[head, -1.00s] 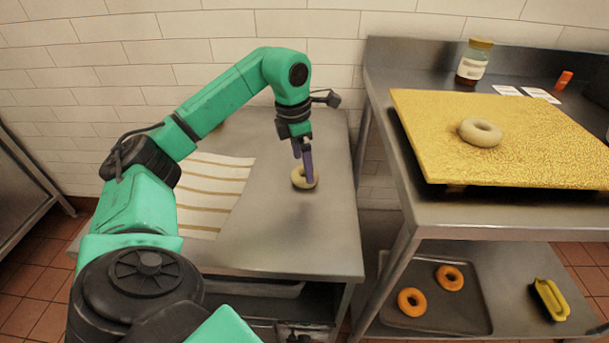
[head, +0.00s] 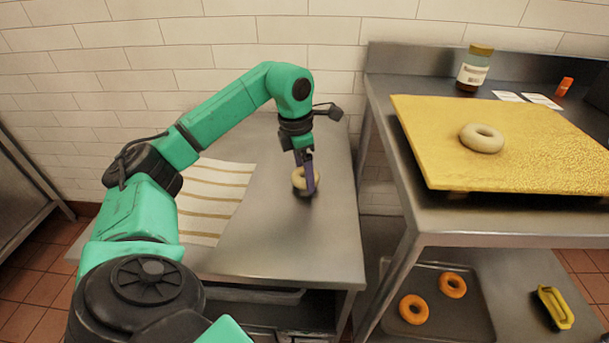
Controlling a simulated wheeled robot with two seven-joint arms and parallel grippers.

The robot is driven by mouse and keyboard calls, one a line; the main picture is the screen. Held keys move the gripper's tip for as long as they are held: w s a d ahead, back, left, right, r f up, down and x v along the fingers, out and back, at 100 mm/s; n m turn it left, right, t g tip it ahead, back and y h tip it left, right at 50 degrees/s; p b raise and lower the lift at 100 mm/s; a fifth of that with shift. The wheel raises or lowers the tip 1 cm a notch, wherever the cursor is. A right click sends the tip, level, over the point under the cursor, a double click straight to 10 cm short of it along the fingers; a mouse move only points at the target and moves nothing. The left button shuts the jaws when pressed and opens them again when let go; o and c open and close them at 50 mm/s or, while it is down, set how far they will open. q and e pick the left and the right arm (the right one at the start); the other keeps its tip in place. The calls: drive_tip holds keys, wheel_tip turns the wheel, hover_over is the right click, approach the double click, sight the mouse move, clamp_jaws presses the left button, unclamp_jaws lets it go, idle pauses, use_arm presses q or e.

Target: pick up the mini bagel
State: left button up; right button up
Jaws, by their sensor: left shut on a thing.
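A pale mini bagel (head: 299,184) lies at the left steel table's right part, below my left gripper (head: 307,186). The gripper points down with its purple fingers shut on the bagel's ring; one finger hides part of it. I cannot tell whether the bagel touches the table. My right gripper is out of view.
The left steel table (head: 270,235) has a striped cloth (head: 212,200) at its left. The right table carries the yellow board (head: 540,170) and a jar (head: 474,67). Below are a tray (head: 460,318) with two orange rings (head: 414,309) and a yellow-handled item (head: 556,307).

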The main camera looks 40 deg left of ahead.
use_arm(q)
wheel_tip(320, 180, up, 19)
drive_tip(key=p, duration=0.8)
drive_tip(key=shift+f+p, duration=0.2)
drive_tip(key=shift+p, duration=0.1)
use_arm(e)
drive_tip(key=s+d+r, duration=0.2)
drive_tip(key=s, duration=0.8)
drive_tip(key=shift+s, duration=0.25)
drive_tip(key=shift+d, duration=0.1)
use_arm(q)
drive_tip(key=shift+f, duration=0.1)
